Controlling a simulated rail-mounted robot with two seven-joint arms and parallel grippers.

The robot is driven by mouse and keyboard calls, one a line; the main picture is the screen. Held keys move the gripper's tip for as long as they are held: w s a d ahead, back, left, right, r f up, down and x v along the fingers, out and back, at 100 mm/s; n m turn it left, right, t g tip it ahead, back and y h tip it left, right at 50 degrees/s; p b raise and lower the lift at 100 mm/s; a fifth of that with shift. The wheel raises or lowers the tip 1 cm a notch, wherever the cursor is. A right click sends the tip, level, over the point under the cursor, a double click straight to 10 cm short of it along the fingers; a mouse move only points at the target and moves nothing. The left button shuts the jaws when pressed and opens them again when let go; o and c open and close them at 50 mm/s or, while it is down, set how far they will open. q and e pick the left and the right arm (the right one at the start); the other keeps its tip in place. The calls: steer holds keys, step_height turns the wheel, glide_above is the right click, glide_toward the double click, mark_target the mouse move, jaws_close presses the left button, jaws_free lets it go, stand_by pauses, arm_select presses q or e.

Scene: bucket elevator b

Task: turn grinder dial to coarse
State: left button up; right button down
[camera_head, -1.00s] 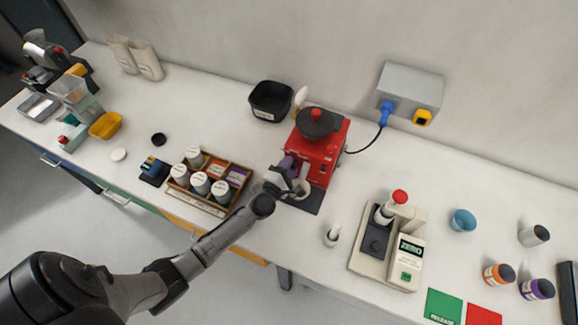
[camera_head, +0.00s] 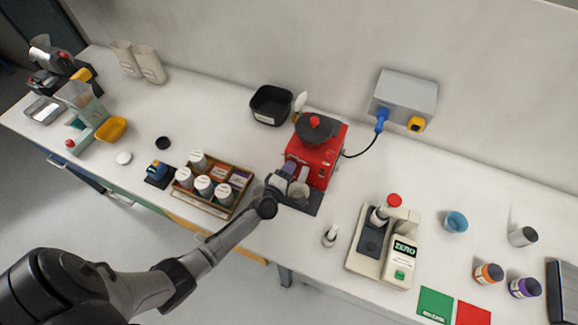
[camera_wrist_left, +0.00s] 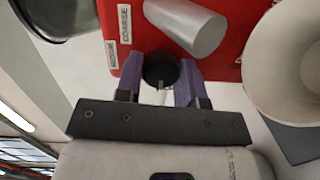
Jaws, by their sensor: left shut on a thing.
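The red grinder (camera_head: 316,152) stands near the middle of the bench with a dark lid and a red knob on top. Its black dial (camera_wrist_left: 161,70) is on the red front face, with a light pointer mark on it. A COARSE label (camera_wrist_left: 125,24) and a second, partly readable label are beside it in the left wrist view. My left gripper (camera_wrist_left: 160,84) has its two purple-grey fingers on either side of the dial, shut on it. In the head view the left gripper (camera_head: 288,176) hides the dial. My right gripper is not in view.
A metal spout (camera_wrist_left: 187,25) and a pale cup (camera_wrist_left: 285,65) are close to the left fingers. A wooden tray (camera_head: 208,210) of white-lidded jars stands left of the grinder. A black bin (camera_head: 270,105) stands behind; a scale (camera_head: 381,262) stands to the right.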

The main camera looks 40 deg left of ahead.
arm_select(q)
steer(key=shift+m+g+y+p, duration=0.3)
steer(key=shift+m+p, duration=1.9)
steer(key=shift+m, duration=0.9)
steer(key=o, duration=0.9)
steer(key=shift+v, duration=6.95)
